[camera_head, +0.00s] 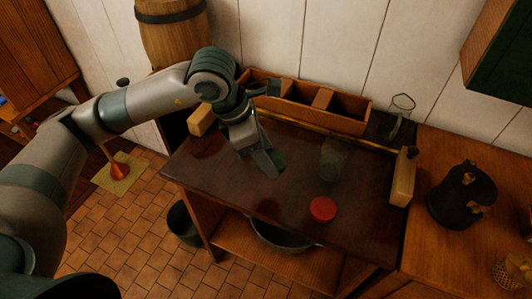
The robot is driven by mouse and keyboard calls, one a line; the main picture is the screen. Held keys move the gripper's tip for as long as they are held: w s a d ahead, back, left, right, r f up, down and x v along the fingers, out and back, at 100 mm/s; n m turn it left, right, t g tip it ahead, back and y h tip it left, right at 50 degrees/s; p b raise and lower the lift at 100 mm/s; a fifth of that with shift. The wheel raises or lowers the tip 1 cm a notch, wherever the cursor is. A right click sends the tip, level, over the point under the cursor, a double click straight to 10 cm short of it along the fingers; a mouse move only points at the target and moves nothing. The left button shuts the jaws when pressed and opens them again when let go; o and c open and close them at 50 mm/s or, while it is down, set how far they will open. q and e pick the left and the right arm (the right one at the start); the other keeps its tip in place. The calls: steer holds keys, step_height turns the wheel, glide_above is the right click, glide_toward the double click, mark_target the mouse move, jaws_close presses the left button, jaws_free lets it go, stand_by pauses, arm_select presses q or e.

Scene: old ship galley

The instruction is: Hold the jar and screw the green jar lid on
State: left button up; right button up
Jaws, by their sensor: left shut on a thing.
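A clear glass jar (333,158) stands upright and open on the dark table. A red lid (323,209) lies flat on the table in front of it. My left gripper (268,163) points down over the table, left of the jar and apart from it. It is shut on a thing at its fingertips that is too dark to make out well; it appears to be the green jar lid. No green lid shows elsewhere on the table. My right gripper is not in view.
The dark table (235,190) has a wooden divided box (345,123) along its back. A glass pitcher (400,112) stands at the back right. A black pot (462,194) stands on the right counter. The table's front left is clear.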

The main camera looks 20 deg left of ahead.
arm_select(q)
steer(key=m, duration=0.1)
steer(key=m+g, duration=0.1)
steer(key=f+m, duration=0.1)
steer(key=shift+s+a, duration=0.3)
steer(key=m, duration=0.1)
steer(key=m+g, duration=0.1)
steer(key=m, duration=0.1)
steer(key=shift+s+a+f, duration=0.25)
steer(key=shift+a+f, duration=0.05)
steer(key=shift+a, duration=0.1)
steer(key=s+a+m+g+y, duration=0.2)
steer(key=a+m+g+y, duration=0.2)
steer(key=m, duration=1.3)
steer(key=shift+s+a+f+g, duration=0.2)
steer(key=shift+s+a+g, duration=0.1)
steer(key=shift+a, duration=0.85)
